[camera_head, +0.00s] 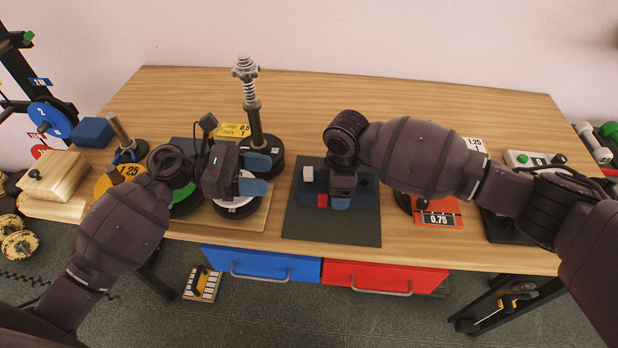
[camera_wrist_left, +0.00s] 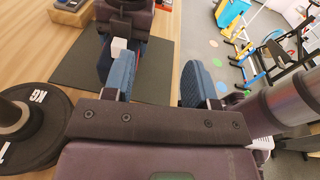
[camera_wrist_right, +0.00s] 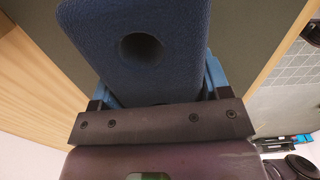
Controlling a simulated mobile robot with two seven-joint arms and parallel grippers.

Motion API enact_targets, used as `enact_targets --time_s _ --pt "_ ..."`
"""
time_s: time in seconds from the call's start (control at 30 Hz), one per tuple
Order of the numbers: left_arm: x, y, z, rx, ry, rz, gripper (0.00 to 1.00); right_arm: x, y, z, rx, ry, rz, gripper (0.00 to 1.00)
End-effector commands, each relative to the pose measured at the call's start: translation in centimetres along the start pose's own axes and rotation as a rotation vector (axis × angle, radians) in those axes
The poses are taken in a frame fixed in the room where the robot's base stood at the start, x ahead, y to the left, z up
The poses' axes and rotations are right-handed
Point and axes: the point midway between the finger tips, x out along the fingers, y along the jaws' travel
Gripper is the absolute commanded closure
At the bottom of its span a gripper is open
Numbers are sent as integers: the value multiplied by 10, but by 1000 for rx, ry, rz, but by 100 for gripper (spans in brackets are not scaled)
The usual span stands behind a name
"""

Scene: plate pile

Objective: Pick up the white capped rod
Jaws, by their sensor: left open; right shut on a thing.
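The white cap of the rod (camera_head: 307,173) shows at the left end of a dark blue block (camera_head: 366,190) on the dark mat; the rod's shaft is hidden. The cap also shows in the left wrist view (camera_wrist_left: 119,44), beyond the tip of one finger. My left gripper (camera_head: 256,175) is open and empty, left of the cap and apart from it, with its fingers pointing right. My right gripper (camera_head: 340,202) points down and is shut on the blue block. In the right wrist view the block (camera_wrist_right: 178,75) shows a round hole between the fingers. A red piece (camera_head: 322,200) sits beside the white cap.
The dark mat (camera_head: 309,230) has free room at its front. A weight post (camera_head: 254,115) stands on black plates behind my left gripper. A white-topped disc (camera_head: 236,208) lies below that gripper. An orange card (camera_head: 438,219) lies right of the mat.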

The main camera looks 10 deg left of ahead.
Motion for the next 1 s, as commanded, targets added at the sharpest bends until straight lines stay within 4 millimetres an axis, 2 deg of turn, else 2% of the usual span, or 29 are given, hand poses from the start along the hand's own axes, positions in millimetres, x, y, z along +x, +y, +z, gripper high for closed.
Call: enact_targets --time_s 0.1,0.2,0.3,0.43,0.57,0.8,1.0 --pt "-10 25 -3 122 150 -25 48 0 0 0 0 1 1 60" --pt "-20 42 -5 146 233 -26 48 0 0 0 0 1 1 60" --pt "-29 54 -6 127 275 -13 48 0 0 0 0 1 1 60" --pt "-30 61 -8 105 292 -3 48 0 0 0 1 1 1 60" --pt "-17 62 -12 99 292 -1 48 0 0 0 0 1 1 60" --pt "19 62 -22 99 291 0 48 0 0 0 0 1 1 60" --pt "32 62 -26 99 292 0 48 0 0 0 0 0 1 60"
